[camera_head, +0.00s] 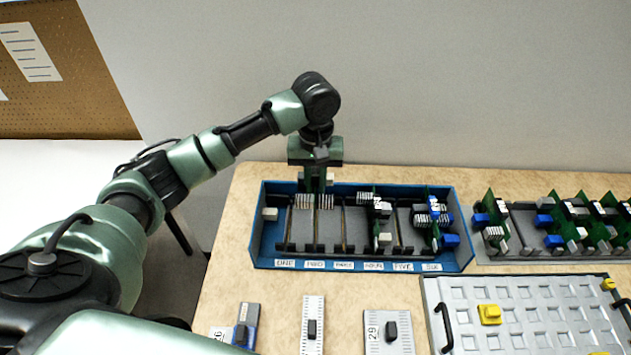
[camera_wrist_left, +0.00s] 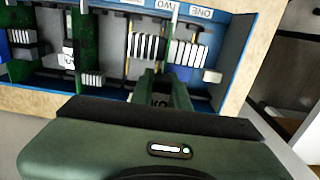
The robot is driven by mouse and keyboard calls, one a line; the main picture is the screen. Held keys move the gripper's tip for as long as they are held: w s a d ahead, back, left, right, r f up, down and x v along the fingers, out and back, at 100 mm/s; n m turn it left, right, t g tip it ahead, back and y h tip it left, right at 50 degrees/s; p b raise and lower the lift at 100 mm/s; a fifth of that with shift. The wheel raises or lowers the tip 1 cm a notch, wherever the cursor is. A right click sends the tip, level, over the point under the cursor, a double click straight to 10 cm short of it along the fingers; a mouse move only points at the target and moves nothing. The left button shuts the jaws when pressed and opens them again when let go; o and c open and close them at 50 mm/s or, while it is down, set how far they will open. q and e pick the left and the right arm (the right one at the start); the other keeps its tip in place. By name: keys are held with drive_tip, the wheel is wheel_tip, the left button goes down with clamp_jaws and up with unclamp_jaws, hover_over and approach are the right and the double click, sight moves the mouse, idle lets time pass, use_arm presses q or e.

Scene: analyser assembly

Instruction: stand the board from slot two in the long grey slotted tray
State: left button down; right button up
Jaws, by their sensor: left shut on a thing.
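My left gripper (camera_head: 316,180) points down over the blue rack (camera_head: 360,264), above the label for slot two. It is shut on a board seen nearly edge-on, with white finned parts (camera_head: 325,202) on either side. The fins also show in the left wrist view (camera_wrist_left: 146,46), around my gripper's fingers (camera_wrist_left: 165,92). The board still appears within the rack; I cannot tell whether its lower edge is clear of the slot. The long grey slotted tray (camera_head: 518,236) lies right of the rack and holds several upright green boards, with a gap after the leftmost one. My right gripper is not in view.
Other green boards stand in the rack near labels four (camera_head: 379,212) and six (camera_head: 433,222). A grey pocketed plate (camera_head: 460,310) with black handles and yellow pieces lies in front. Several small labelled blocks (camera_head: 312,318) lie at the front. The back wall is close behind the table.

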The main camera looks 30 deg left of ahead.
use_arm(q)
drive_tip(key=shift+f+b, duration=0.7)
drive_tip(key=shift+f, duration=4.35)
idle(1.9)
drive_tip(key=c, duration=1.3)
unclamp_jaws()
drive_tip(key=shift+o, duration=0.7)
